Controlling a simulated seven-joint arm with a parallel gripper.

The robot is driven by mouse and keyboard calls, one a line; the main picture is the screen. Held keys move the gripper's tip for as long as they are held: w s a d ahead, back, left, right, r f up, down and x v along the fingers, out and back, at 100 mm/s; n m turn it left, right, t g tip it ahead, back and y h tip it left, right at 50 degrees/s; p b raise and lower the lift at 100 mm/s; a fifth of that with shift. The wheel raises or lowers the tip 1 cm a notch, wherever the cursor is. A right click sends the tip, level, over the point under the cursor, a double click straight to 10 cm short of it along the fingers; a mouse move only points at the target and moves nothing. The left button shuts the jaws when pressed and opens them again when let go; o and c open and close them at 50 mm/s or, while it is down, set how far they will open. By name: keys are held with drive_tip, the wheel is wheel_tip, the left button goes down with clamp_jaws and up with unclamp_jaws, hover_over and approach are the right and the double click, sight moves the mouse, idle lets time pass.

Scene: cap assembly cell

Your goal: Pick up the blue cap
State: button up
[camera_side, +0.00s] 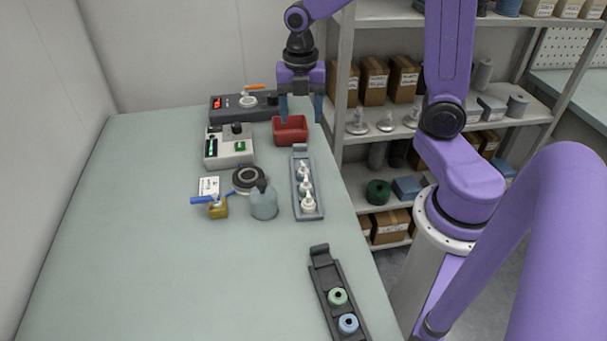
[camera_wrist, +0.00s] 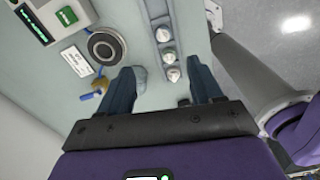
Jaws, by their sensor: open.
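The blue cap (camera_side: 348,323) sits in the dark tray (camera_side: 324,272) at the near end of the table in the side view. A green cap (camera_side: 337,297) sits right behind it in the same tray. My gripper (camera_side: 301,110) is open and empty, fingers pointing down, above the far part of the table by the red bin, well away from the blue cap. In the wrist view my gripper (camera_wrist: 160,72) shows two spread fingers with nothing between them; the blue cap is not visible there.
A grey tray (camera_side: 300,153) with several white nozzle tops lies mid-table, beside a grey-blue bottle (camera_side: 264,203). The red bin (camera_side: 290,131), a device with a green button (camera_side: 229,147) and a round black-rimmed piece (camera_side: 249,179) stand farther back. The table's left front is clear.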

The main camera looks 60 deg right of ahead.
approach(304, 166)
drive_tip(key=f, duration=0.2)
drive_tip(key=w+f, duration=0.1)
drive_tip(key=f, duration=0.2)
drive_tip(key=shift+d, duration=0.2)
drive_tip(key=f, duration=0.2)
drive_tip(key=s+f, duration=0.1)
drive_tip(key=f, duration=0.1)
drive_tip(key=shift+a, duration=0.2)
drive_tip(key=shift+f, duration=0.75)
drive_tip(key=c, duration=0.8)
